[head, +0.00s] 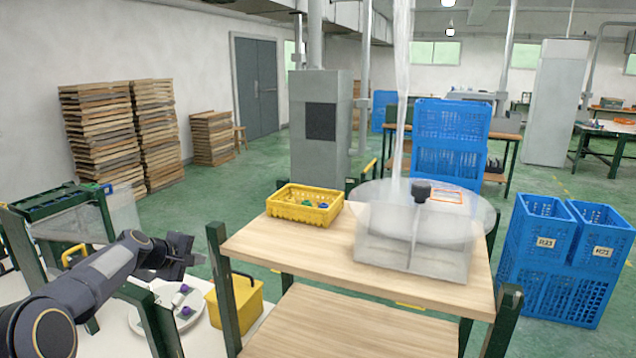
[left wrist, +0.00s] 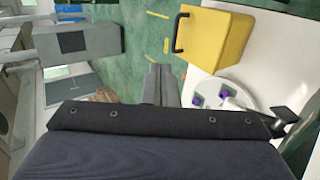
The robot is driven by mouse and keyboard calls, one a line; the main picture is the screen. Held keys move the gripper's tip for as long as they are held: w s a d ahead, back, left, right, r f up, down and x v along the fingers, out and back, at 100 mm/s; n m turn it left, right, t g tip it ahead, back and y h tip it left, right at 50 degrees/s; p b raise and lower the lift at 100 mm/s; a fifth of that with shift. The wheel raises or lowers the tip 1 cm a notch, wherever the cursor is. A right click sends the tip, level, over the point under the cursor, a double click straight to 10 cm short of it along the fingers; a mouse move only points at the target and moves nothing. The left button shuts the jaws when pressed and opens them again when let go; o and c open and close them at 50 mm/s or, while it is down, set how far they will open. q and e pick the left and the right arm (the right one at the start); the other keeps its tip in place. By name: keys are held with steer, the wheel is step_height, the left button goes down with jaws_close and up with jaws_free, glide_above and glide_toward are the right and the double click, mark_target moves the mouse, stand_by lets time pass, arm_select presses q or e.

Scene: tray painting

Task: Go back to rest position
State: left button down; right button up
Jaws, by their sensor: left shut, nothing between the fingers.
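My left gripper (head: 187,250) reaches in from the left in the head view, above the left table and left of the wooden work table. It also shows in the left wrist view (left wrist: 160,70), with its fingers together and nothing between them. A white round plate (head: 136,320) with purple-tipped white pieces (head: 184,311) lies on the white table below it. The plate also shows in the left wrist view (left wrist: 240,87). My right gripper is in neither view.
A yellow box (head: 238,302) with a dark handle stands beside the plate. The wooden table (head: 300,262) holds a yellow basket (head: 304,205) with small coloured items and a translucent box with a round disc (head: 412,250). Blue crates (head: 565,260) stand on the right. Green posts rise near my left arm.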

arm_select(q)
steer(key=s+d+r+m+g, duration=0.1)
steer(key=s+d+r+m, duration=0.1)
steer(key=s, duration=0.7)
steer(key=s+d+r+m, duration=0.1)
steer(key=s+r+m, duration=0.1)
steer(key=s, duration=0.7)
steer(key=s+d+r+m+g, duration=0.1)
steer(key=s+d+r+m, duration=0.1)
steer(key=s, duration=0.7)
steer(key=s+d+f+m, duration=0.1)
steer(key=s+f+m, duration=0.1)
steer(key=s, duration=0.5)
steer(key=s+d+f+m+g, duration=0.1)
steer(key=s+f, duration=0.3)
steer(key=s, duration=0.4)
steer(key=s+d+f+m+g, duration=0.1)
steer(key=s+d+f+m, duration=0.1)
steer(key=s, duration=0.5)
steer(key=shift+s+d+f+m+y, duration=0.3)
steer(key=shift+d+f+m, duration=0.15)
steer(key=shift+f, duration=0.5)
steer(key=shift+w, duration=0.1)
